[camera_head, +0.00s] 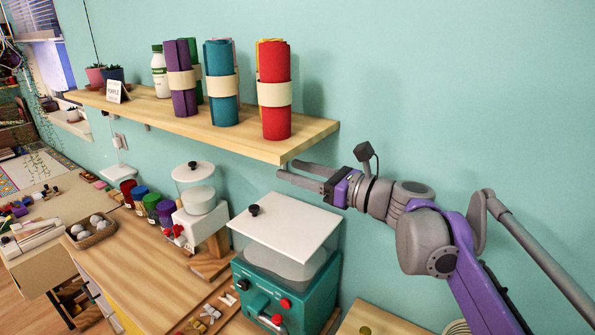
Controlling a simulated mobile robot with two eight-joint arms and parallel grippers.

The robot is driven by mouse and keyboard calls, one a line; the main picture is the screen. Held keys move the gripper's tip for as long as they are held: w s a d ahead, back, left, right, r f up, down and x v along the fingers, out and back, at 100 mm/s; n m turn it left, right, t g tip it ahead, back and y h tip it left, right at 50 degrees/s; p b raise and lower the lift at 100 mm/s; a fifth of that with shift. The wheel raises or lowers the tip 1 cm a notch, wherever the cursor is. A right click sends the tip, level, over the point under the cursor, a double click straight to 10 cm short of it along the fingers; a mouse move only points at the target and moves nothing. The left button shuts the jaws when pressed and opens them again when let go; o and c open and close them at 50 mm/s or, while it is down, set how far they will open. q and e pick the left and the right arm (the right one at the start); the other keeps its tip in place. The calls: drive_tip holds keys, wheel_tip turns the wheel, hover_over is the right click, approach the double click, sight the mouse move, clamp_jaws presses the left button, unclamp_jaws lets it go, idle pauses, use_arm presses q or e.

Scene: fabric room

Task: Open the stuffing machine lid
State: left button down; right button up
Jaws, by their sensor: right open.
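A teal machine (318,292) stands on the wooden counter at the lower middle, with red and black knobs on its front. A flat white lid (295,222) with a black knob (254,210) lies over its clear upper part; the lid looks closed. To its left is a smaller white machine (215,222) with a clear container and a round lid (193,171) with a dark knob. My right gripper (286,169) comes in from the right, open and empty, above the white lid and apart from it, near the shelf's right end. My left gripper is not in view.
A wooden wall shelf (200,128) above the machines holds purple, teal and red fabric rolls (274,115), a white bottle (160,75) and potted plants. Several coloured jars (138,194) and a basket (92,232) stand at left. The wall at right is bare.

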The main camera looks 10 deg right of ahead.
clamp_jaws()
idle(0.3)
idle(0.8)
drive_tip(key=shift+o, duration=1.4)
unclamp_jaws()
drive_tip(key=b+v, duration=0.1)
drive_tip(key=v, duration=0.9)
drive_tip(key=shift+s+d, duration=0.25)
drive_tip(key=shift+s, duration=0.05)
